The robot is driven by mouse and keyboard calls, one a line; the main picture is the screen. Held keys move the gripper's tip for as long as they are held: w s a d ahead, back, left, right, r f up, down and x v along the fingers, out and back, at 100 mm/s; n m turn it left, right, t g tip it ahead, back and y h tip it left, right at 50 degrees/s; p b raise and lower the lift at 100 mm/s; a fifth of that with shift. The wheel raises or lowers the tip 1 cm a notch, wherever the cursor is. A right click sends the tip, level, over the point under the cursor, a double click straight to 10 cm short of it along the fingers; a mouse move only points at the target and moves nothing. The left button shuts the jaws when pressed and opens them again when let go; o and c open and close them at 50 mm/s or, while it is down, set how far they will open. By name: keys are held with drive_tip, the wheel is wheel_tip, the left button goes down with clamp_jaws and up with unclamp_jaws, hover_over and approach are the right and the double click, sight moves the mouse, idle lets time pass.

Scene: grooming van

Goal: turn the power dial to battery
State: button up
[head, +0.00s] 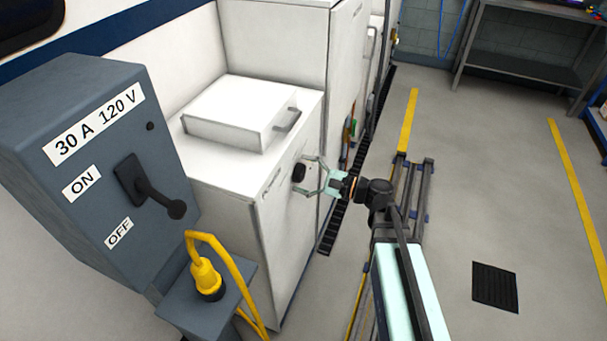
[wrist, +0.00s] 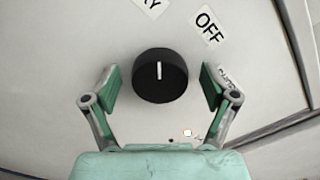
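The power dial (head: 299,172) is a round black knob on the front of the white cabinet. In the wrist view the dial (wrist: 160,88) has a white pointer line running nearly straight up. A cut-off label ending in "RY" (wrist: 150,4) lies above it, an "OFF" label (wrist: 209,26) at upper right, and a partly hidden label (wrist: 229,80) at right behind a finger. The pointer lies between "RY" and "OFF", nearer "RY". My gripper (head: 309,176) is open, its fingers on either side of the dial. The wrist view (wrist: 160,88) shows a small gap on each side.
A grey power box (head: 85,165) with an ON/OFF lever (head: 150,188) stands at left. A yellow plug and cable (head: 205,275) sit below it. A white lidded box (head: 240,112) tops the cabinet. A small lit lamp (wrist: 187,132) is below the dial. Floor at right is mostly clear.

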drive_tip(key=shift+d, duration=0.1)
drive_tip(key=v, duration=1.1)
drive_tip(key=shift+s+d, duration=0.15)
drive_tip(key=shift+d, duration=0.25)
drive_tip(key=s+d+f+n+g+h, duration=0.25)
drive_tip(key=s+f+h, duration=0.3)
drive_tip(key=f, duration=0.85)
drive_tip(key=s+d+f+n+g+h, duration=0.1)
drive_tip(key=s+f+n+g+h, duration=0.45)
drive_tip(key=f, duration=0.85)
drive_tip(key=s+d+f+n+g+h, duration=0.1)
drive_tip(key=s+f+h, duration=0.1)
drive_tip(key=s+f, duration=0.3)
drive_tip(key=s+d+f+n+g+h, duration=0.1)
drive_tip(key=s+f, duration=0.4)
drive_tip(key=s, duration=0.8)
drive_tip(key=s+d+f+n+g+h, duration=0.2)
drive_tip(key=s+f, duration=0.3)
drive_tip(key=s, duration=0.3)
drive_tip(key=shift+s+f+n+g+h+p, duration=0.2)
drive_tip(key=shift+s+n+g+h+p, duration=0.2)
drive_tip(key=shift+g+h+p, duration=0.1)
